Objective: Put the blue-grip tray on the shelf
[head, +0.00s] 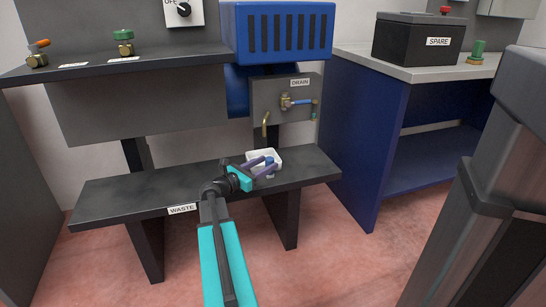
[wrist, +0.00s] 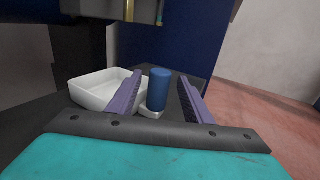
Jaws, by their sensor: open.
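The white tray (head: 254,155) sits on the dark lower shelf, under the drain tap. Its upright blue grip (wrist: 159,88) stands at the tray's near right side. The tray body also shows in the wrist view (wrist: 98,90), left of the grip. My gripper (head: 264,167) is open at the tray, with its purple fingers on either side of the blue grip. In the wrist view my gripper (wrist: 160,98) shows gaps between each finger and the grip. In the head view the fingers partly hide the grip and the tray's front.
The lower shelf (head: 110,190) carries a WASTE label and is bare to the left. Above the tray are a drain valve (head: 298,102) and a bent brass spout (head: 265,124). An upper shelf (head: 150,58) holds two fittings. A blue-sided bench (head: 352,140) stands to the right.

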